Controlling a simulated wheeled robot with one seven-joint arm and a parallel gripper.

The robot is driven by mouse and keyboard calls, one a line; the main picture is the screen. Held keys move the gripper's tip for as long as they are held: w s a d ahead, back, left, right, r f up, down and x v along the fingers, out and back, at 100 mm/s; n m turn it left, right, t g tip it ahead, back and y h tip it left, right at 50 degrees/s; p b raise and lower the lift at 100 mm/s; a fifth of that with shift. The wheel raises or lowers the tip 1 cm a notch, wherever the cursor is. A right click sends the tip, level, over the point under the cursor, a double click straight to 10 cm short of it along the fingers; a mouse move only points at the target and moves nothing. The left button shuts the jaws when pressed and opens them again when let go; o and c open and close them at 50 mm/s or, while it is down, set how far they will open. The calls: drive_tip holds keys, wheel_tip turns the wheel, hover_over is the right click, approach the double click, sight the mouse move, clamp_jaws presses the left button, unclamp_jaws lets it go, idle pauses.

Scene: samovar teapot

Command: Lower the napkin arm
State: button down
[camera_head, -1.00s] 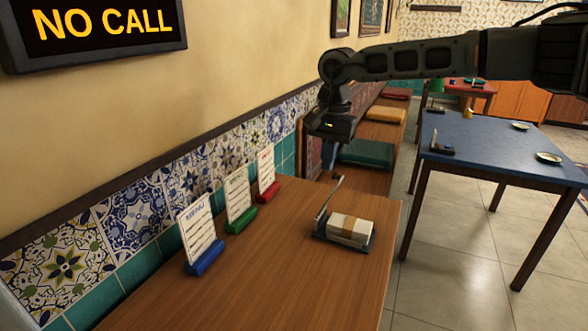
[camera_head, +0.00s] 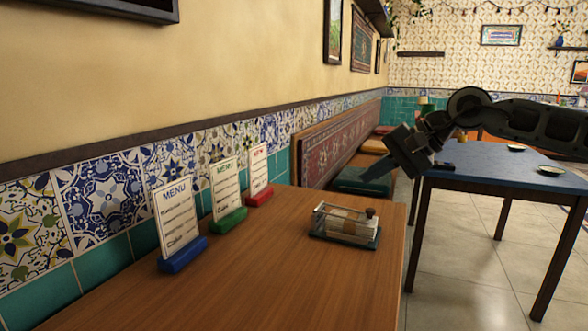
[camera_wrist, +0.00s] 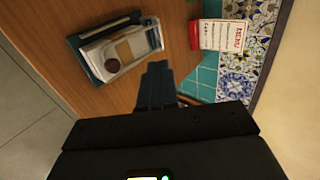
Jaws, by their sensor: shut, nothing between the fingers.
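The napkin holder (camera_head: 371,243) stands on the wooden table, right of the menu cards, with a stack of white napkins (camera_head: 348,226) in it. Its thin napkin arm (camera_head: 342,212) lies low across the napkins, with a brown knob (camera_head: 370,212) at the right end. The wrist view also shows the holder (camera_wrist: 84,62), napkins and knob (camera_wrist: 112,66). My gripper (camera_head: 372,172) is shut and empty, above and beyond the holder near the table's far edge, apart from it. In the wrist view the shut fingers (camera_wrist: 157,72) point towards the table between holder and red menu stand.
Blue (camera_head: 183,255), green (camera_head: 230,221) and red (camera_head: 259,196) menu stands line the tiled wall. A cushioned bench (camera_head: 362,182) lies beyond the table. A blue table (camera_head: 490,165) stands at the right. The wooden table's front is clear.

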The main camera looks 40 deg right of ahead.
sight(373, 209)
drive_tip(key=s+f+t+b, duration=0.1)
drive_tip(key=f+b, duration=0.1)
drive_tip(key=b, duration=0.2)
drive_tip(key=s+f+b, duration=0.1)
drive_tip(key=f+b, duration=0.1)
drive_tip(key=b, duration=0.2)
drive_tip(key=s+d+f+t+y+b, duration=0.1)
drive_tip(key=f+b, duration=0.2)
drive_tip(key=b, duration=0.2)
drive_tip(key=shift+d+t, duration=0.1)
drive_tip(key=shift+t, duration=0.2)
drive_tip(key=shift+s+f+b, duration=0.15)
drive_tip(key=shift+f+b, duration=0.1)
drive_tip(key=shift+b, duration=0.05)
drive_tip(key=shift+r, duration=0.1)
